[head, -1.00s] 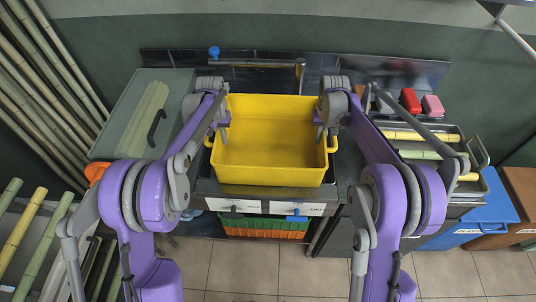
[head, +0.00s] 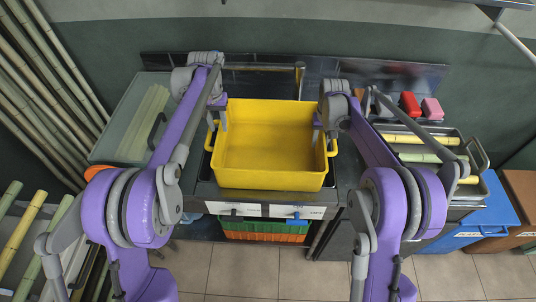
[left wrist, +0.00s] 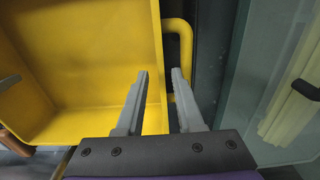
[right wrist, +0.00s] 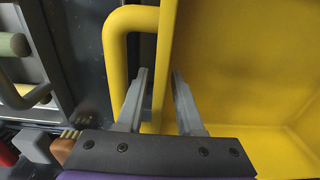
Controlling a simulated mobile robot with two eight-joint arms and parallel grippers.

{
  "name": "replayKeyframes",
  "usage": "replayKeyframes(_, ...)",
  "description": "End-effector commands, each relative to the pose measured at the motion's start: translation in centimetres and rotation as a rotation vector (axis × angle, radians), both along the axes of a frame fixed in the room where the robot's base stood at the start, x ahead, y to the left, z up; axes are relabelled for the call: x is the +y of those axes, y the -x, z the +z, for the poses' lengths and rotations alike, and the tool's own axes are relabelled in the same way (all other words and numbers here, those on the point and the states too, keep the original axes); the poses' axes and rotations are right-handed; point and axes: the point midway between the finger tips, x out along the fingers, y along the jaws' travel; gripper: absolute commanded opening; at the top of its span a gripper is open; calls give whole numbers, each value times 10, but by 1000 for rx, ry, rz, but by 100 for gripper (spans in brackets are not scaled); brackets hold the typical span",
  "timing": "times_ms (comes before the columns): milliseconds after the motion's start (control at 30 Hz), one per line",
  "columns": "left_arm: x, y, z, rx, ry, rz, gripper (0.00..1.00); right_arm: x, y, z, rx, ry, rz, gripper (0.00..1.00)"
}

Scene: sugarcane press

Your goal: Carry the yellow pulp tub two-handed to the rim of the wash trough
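The yellow pulp tub (head: 268,140) stands upright and looks empty, on a dark counter unit in the middle of the head view. It has a loop handle on its left and right sides. My left gripper (left wrist: 160,78) is open at the left wall, one finger inside the tub and the other by the handle (left wrist: 186,60). My right gripper (right wrist: 160,78) is open across the right wall, beside the handle (right wrist: 118,55). Neither gripper visibly clamps the tub. A grey-green glassy trough (head: 118,108) with pale canes, apparently the wash trough, lies left of the tub.
A tray of canes (head: 455,135) with red and pink blocks behind it is at the right. Blue (head: 490,218) and brown (head: 520,190) bins stand below it. A pipe with taps (head: 262,68) runs behind the tub. Tall canes lean at the far left.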

Motion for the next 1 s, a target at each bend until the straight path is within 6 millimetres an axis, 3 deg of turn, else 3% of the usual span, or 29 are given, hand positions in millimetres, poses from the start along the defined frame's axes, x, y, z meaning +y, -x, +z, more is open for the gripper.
replayKeyframes(133,0,0,22,0,0,0,36,0,0,0,0,0,0,36)
replayKeyframes(367,0,1,32,0,0,0,36,0,0,10,0,0,0,36)
replayKeyframes(800,0,1,32,0,0,0,36,0,3,96,0,0,0,36)
replayKeyframes(1000,0,1,32,0,0,0,36,0,4,117,0,0,0,36)
